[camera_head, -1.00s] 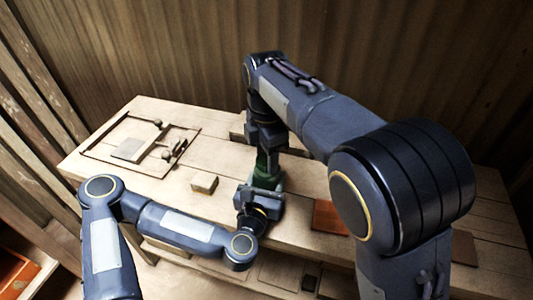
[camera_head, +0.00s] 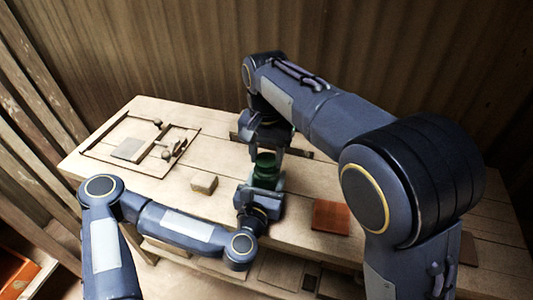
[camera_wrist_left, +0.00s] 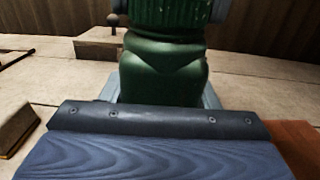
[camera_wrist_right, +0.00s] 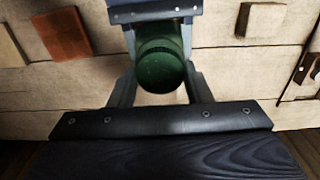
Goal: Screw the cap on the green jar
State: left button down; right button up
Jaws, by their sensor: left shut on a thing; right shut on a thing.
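The green jar (camera_head: 266,182) stands upright on the table, with a dark green ribbed cap (camera_head: 265,159) on top. The left wrist view shows the jar's rounded body (camera_wrist_left: 163,72) and the cap's ribbed side (camera_wrist_left: 172,12) above it. My left gripper (camera_head: 263,187) is shut on the jar from the front, low on its body. My right gripper (camera_head: 266,150) comes from above and is shut on the cap, one finger on each side. The right wrist view shows the cap's round top (camera_wrist_right: 162,62) between its fingers. The cap's seat on the jar is hard to see.
A small wooden block (camera_head: 204,183) lies left of the jar and an orange-red tile (camera_head: 331,216) lies right of it. A wooden frame (camera_head: 104,160) with a grey tile and knobbed parts is at the far left. A dark slot-like piece runs behind the jar.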

jog(key=m, duration=0.4)
jog(key=o, duration=1.1)
jog(key=shift+r, duration=2.25)
jog(key=shift+c, duration=0.5)
